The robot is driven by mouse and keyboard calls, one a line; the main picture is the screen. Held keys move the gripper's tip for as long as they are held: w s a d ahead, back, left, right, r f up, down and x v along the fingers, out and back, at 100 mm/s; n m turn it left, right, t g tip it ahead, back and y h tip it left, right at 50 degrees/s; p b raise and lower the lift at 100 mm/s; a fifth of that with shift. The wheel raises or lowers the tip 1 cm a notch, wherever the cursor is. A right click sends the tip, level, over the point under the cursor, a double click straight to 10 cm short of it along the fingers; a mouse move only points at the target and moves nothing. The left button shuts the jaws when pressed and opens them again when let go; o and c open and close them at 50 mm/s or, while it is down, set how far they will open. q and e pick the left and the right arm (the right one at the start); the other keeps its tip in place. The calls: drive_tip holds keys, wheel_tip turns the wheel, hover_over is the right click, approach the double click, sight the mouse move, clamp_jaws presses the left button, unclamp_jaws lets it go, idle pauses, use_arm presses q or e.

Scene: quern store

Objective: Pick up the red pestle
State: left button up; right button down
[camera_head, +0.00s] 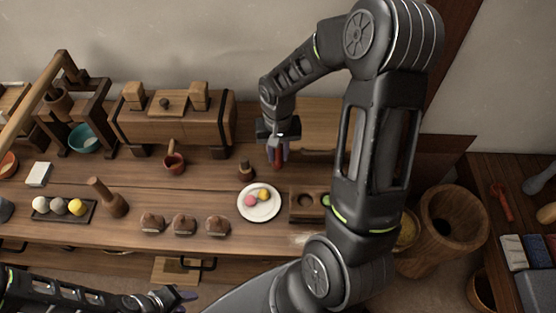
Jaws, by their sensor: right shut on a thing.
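The red pestle (278,159) is a small red upright piece between the fingers of my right gripper (278,152), over the back part of the wooden bench. My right gripper is shut on it. Its lower end is close to the bench top; I cannot tell whether it touches. My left gripper (181,297) is low in the picture, in front of the bench and far from the pestle. Its fingers are too small and dark to show whether they are open.
A white plate (245,212) with coloured balls lies in front of the pestle, beside a small dark-topped wooden piece (246,170). Another red tool (501,200) lies on the right table.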

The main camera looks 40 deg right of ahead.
wheel_tip(320, 180, up, 13)
use_arm(q)
drive_tip(key=shift+f, duration=0.25)
drive_tip(key=shift+r, duration=0.15)
use_arm(e)
drive_tip(key=shift+a+f, duration=0.1)
idle(0.4)
